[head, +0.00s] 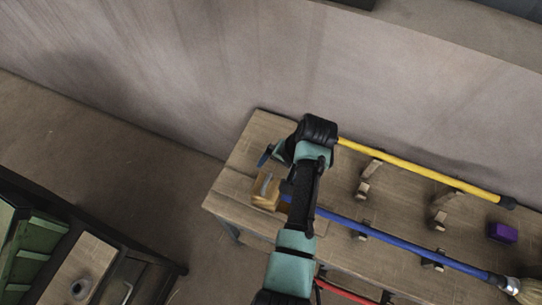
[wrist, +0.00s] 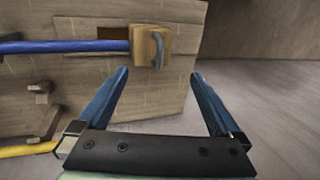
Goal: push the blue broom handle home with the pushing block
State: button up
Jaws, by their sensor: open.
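The blue broom handle (head: 400,244) lies along the wooden table. It also shows in the wrist view (wrist: 60,46). A small wooden block with a grey grip (head: 266,190), which looks like the pushing block, stands at the handle's left end. In the wrist view the block (wrist: 146,44) appears to meet the handle's end; whether they touch is not certain. My gripper (wrist: 160,72) is open and empty, its two blue fingers apart and pointing toward the block, which is beyond the fingertips. In the head view my arm hides part of the handle near the block.
The table (head: 240,150) also holds a yellow handle (head: 420,172), a red handle (head: 345,292), wooden supports (head: 438,215) and a purple block (head: 502,232). A wall runs behind. A cabinet (head: 80,255) stands at lower left, with open floor between.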

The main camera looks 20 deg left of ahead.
aim_at(268, 181)
jog(key=b+x, duration=1)
jog(key=x, duration=0.1)
jog(key=shift+w+f, duration=0.15)
jog(key=shift+f, duration=0.15)
jog(key=shift+a+f, duration=0.1)
jog(key=c, duration=1.4)
grip_shut()
